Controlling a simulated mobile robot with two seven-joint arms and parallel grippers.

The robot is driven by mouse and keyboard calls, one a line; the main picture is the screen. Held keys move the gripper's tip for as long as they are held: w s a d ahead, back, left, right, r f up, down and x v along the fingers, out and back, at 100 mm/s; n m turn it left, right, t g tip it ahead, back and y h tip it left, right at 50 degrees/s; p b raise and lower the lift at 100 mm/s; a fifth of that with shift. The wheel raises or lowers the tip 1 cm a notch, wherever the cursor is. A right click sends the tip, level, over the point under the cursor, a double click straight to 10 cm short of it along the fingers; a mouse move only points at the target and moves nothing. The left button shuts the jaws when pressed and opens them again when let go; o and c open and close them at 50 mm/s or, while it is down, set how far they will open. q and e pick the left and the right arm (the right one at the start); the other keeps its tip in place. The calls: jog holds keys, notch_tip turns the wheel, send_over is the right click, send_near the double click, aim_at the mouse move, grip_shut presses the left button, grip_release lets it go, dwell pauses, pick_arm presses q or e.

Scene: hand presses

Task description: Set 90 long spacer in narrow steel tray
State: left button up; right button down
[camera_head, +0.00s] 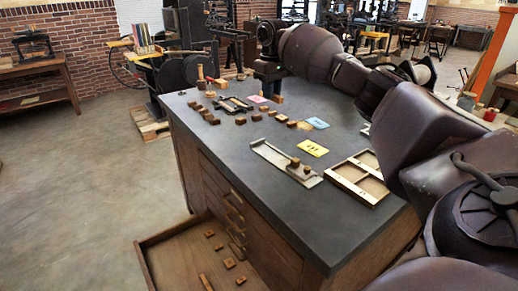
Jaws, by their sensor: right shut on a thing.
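My right arm reaches in from the right across the back of the bench. Its gripper (268,78) is at the bench's far end, shut on what looks like a small brown block (278,98). The piece is too small and partly hidden to read any marking. A narrow grey steel tray (268,150) lies near the bench's front, well apart from the gripper. Two small brown blocks (295,162) sit at its right end. I cannot tell which piece is the 90 long spacer. My left gripper is not in view.
A divided wooden case (338,177) lies right of the steel tray. Yellow (313,148) and blue (318,123) cards and several small brown blocks (240,121) are spread on the dark benchtop (310,215). An open drawer (170,262) below holds loose pieces. The benchtop's near left part is clear.

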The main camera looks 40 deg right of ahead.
jog(key=shift+w+f, duration=0.1)
jog(key=b, duration=0.1)
send_over(270, 154)
notch_tip(270, 154, down, 6)
notch_tip(270, 154, down, 7)
jog(key=shift+r+b, duration=0.1)
jog(key=shift+b, duration=0.3)
jog(key=shift+f, duration=0.5)
notch_tip(270, 154, down, 5)
jog(key=shift+f+b, duration=0.1)
jog(key=shift+b, duration=0.4)
jog(key=shift+f, duration=0.25)
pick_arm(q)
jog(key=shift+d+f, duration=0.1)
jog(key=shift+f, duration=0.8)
pick_arm(e)
jog(key=c, duration=1.5)
grip_release()
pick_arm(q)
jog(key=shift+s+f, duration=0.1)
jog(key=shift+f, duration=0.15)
pick_arm(e)
jog(key=shift+o, duration=0.7)
